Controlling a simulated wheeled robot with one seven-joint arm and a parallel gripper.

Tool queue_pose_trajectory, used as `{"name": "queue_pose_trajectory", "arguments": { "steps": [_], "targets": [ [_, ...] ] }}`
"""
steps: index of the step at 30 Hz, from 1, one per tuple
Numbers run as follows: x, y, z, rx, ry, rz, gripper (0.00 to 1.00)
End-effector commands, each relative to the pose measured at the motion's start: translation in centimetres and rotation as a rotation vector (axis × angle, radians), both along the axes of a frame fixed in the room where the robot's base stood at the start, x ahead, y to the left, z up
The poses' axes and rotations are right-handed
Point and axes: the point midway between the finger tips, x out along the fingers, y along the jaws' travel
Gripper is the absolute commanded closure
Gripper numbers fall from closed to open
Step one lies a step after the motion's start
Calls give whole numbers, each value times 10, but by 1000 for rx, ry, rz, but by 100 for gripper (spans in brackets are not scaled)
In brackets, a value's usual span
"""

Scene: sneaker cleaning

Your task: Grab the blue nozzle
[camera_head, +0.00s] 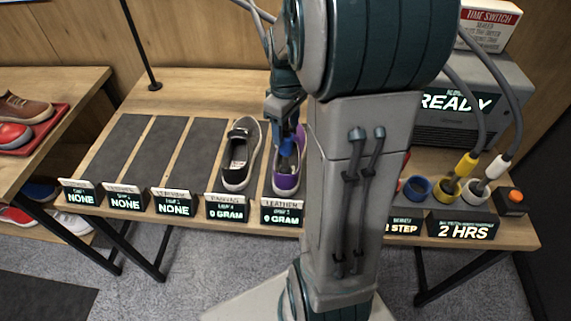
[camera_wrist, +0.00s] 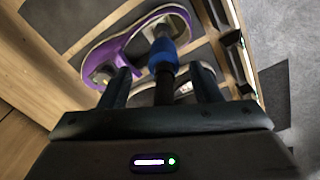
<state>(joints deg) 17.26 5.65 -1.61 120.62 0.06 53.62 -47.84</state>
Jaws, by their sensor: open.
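The blue nozzle (camera_wrist: 162,55) shows in the wrist view with a blue collar, a grey tip and a dark stem. The stem lies between the spread fingers of my gripper (camera_wrist: 160,72), with gaps on both sides. Its tip points at the purple shoe (camera_wrist: 112,55). In the head view, the blue nozzle (camera_head: 287,148) is over the opening of the purple shoe (camera_head: 287,183). My arm hides part of that shoe. I cannot tell whether the tip touches the shoe.
A black-and-white shoe (camera_head: 240,155) stands left of the purple one. Empty dark mats (camera_head: 190,150) lie further left. A blue ring holder (camera_head: 418,188) is empty; a yellow nozzle (camera_head: 466,164) and a white nozzle (camera_head: 497,167) stand in holders at right.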

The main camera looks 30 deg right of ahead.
Motion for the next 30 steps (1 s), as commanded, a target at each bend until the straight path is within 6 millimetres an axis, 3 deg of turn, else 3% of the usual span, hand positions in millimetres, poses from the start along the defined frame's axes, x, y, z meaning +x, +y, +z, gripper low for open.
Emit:
{"name": "queue_pose_trajectory", "arguments": {
  "steps": [12,21,27,30],
  "targets": [
    [-6,3,-48,1,3,-1,42],
    [-5,3,-53,0,0,-1,42],
    [-5,3,-53,0,0,-1,98],
    [-5,3,-53,0,-1,-1,100]
  ]
}}
